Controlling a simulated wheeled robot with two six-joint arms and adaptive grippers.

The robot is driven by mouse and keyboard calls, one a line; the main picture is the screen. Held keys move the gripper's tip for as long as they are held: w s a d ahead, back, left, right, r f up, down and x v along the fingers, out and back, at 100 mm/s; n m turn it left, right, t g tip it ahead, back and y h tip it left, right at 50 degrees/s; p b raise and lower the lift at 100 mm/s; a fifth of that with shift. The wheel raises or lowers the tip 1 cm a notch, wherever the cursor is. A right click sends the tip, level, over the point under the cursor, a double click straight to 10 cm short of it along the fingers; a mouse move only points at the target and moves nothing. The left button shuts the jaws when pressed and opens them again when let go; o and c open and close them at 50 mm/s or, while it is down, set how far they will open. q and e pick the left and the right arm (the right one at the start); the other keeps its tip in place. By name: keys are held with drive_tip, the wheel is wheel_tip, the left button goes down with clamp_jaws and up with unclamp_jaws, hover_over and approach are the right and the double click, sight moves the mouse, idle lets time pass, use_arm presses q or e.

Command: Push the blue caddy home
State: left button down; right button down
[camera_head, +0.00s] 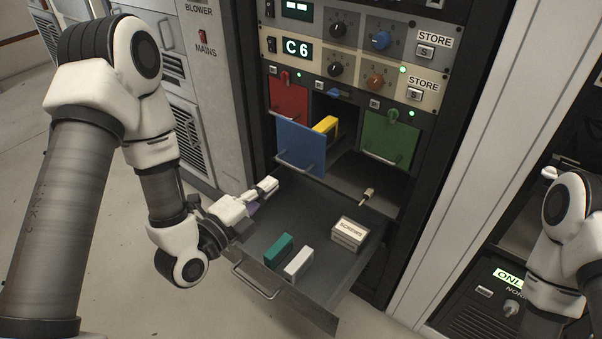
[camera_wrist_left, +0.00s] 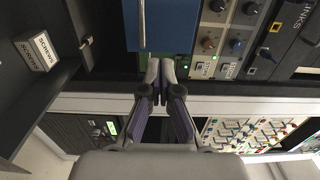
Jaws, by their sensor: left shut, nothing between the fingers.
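The blue caddy (camera_head: 301,148) stands out of its bay in the rack, its front well forward of the red and green caddies. Its bar handle runs along the bottom of its front. A yellow item (camera_head: 326,125) shows behind its front panel. My left gripper (camera_head: 268,188) is shut and empty, below and left of the blue front, apart from it. In the left wrist view the blue caddy (camera_wrist_left: 172,25) lies just beyond the closed fingertips (camera_wrist_left: 160,72).
The red caddy (camera_head: 288,94) and green caddy (camera_head: 387,138) flank the blue one. Below, an open drawer (camera_head: 335,205) holds a teal block (camera_head: 278,250), a white block (camera_head: 298,263) and a labelled screws box (camera_head: 349,233). A small latch-like piece (camera_head: 366,196) sits behind them.

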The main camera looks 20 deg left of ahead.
sight(308, 152)
use_arm(q)
drive_tip(key=x, duration=1.1)
drive_tip(key=shift+w+f, duration=0.1)
drive_tip(key=shift+w, duration=0.05)
use_arm(e)
drive_tip(key=shift+f, duration=0.35)
